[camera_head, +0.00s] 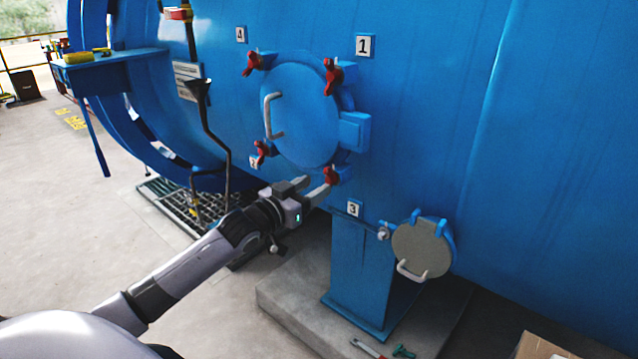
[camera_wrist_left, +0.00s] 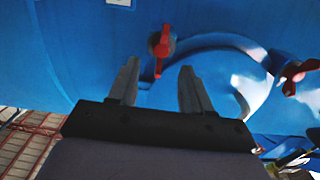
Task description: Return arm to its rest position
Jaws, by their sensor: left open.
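My left gripper (camera_head: 318,188) is in the middle of the head view, its arm coming in from the lower left. Its two fingers are apart with nothing between them, as the left wrist view also shows (camera_wrist_left: 158,82). The fingertips are close to the lower-right red clamp handle (camera_head: 330,175) of the round blue hatch (camera_head: 305,115). In the wrist view a red handle (camera_wrist_left: 161,45) lies just beyond the fingertips. I cannot tell whether they touch. My right gripper is not in view.
More red handles (camera_head: 252,63) sit around the hatch, by number labels. A small round grey cover (camera_head: 422,248) hangs at the lower right, near a blue support (camera_head: 360,265) on a concrete plinth (camera_head: 295,300). A cardboard box (camera_head: 540,347) is at the bottom right. Open floor (camera_head: 90,220) lies left.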

